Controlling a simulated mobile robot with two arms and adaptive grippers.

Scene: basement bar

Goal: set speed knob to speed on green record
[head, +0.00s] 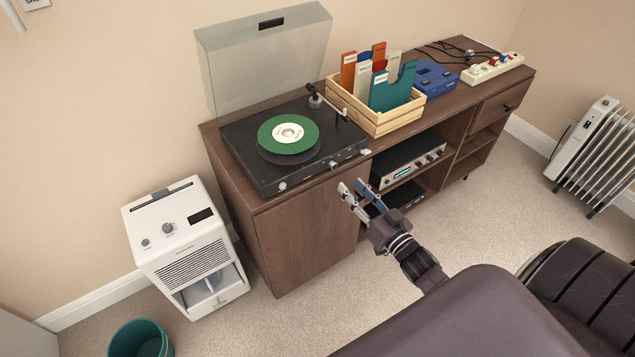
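The green record (288,132) with a pale label lies on the black turntable (244,157), under a raised clear lid (265,60). The tonearm (326,100) is at the right side of the deck. Small knobs sit along the turntable's front edge, one at the left corner (282,186) and one near the middle (332,164); their markings are too small to read. My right gripper (352,186) is open and empty, in front of the cabinet and below the turntable's front right corner, apart from the knobs. My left gripper is out of view.
The turntable stands on a wooden cabinet (310,228). To its right are a wooden crate (385,125) of sleeves, a blue box (433,78) and a power strip (492,68). A dehumidifier (190,250) and teal bin (140,340) stand left; a radiator (600,150) stands right.

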